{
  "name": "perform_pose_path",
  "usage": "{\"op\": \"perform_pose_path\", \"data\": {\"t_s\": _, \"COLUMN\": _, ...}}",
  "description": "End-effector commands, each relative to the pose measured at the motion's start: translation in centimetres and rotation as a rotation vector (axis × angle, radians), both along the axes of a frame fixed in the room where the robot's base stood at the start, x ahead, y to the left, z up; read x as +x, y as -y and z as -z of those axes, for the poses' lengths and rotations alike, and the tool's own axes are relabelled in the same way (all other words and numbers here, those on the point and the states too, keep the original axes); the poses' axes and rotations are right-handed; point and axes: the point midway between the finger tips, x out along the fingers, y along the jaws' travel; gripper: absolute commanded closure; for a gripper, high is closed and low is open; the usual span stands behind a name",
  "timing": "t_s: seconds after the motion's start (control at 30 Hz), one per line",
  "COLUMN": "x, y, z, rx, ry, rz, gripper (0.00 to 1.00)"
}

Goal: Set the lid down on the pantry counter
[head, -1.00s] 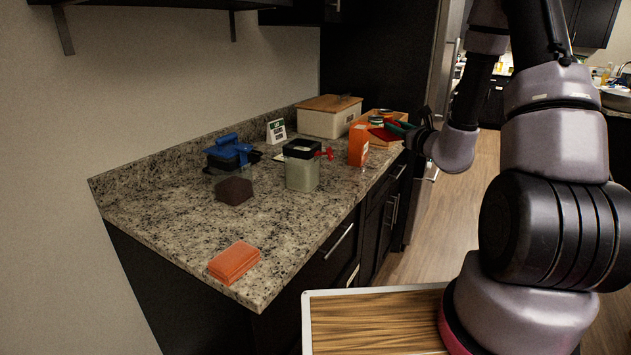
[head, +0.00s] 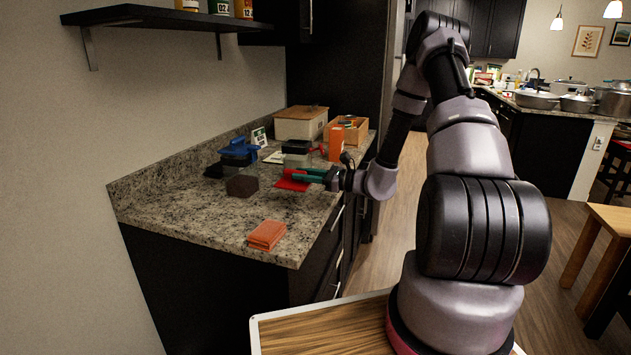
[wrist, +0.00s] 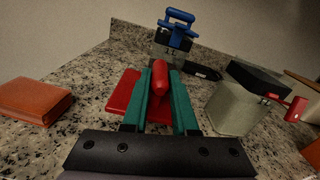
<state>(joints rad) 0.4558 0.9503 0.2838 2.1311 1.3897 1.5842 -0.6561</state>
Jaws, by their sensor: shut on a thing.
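The red lid (head: 292,185) is a flat square plate with a red knob handle. In the wrist view the lid (wrist: 121,92) lies beyond and below my fingers, and its knob (wrist: 160,76) is between them. My gripper (head: 306,176), with green fingers, is shut on the knob; it fills the lower middle of the wrist view (wrist: 160,98). The lid is level over the pantry counter (head: 195,208), very low or touching; I cannot tell which. The fingers hide part of the lid.
An orange folded stack (head: 266,234) lies at the counter's near edge. A brown block (head: 241,185) and a blue-handled container (head: 238,152) stand left of the lid. A dark-topped canister (wrist: 237,106) is close on the right. The counter's near left part is clear.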

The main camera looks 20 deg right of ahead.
Motion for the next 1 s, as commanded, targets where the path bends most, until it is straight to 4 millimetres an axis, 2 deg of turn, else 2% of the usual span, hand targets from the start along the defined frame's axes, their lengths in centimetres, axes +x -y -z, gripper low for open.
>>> {"op": "perform_pose_path", "data": {"t_s": 0.1, "x": 0.0, "y": 0.0, "z": 2.3, "rx": 0.002, "ry": -0.003, "rz": 0.001, "gripper": 1.0}}
{"op": "perform_pose_path", "data": {"t_s": 0.27, "x": 0.0, "y": 0.0, "z": 3.7, "rx": 0.001, "ry": -0.002, "rz": 0.002, "gripper": 1.0}}
{"op": "perform_pose_path", "data": {"t_s": 0.5, "x": 0.0, "y": 0.0, "z": 7.1, "rx": 0.001, "ry": -0.002, "rz": 0.003, "gripper": 1.0}}
{"op": "perform_pose_path", "data": {"t_s": 0.97, "x": 0.0, "y": 0.0, "z": 8.0, "rx": 0.0, "ry": 0.0, "rz": 0.003, "gripper": 1.0}}
{"op": "perform_pose_path", "data": {"t_s": 1.0, "x": 0.0, "y": 0.0, "z": 8.0, "rx": -0.001, "ry": 0.001, "rz": 0.003, "gripper": 0.62}}
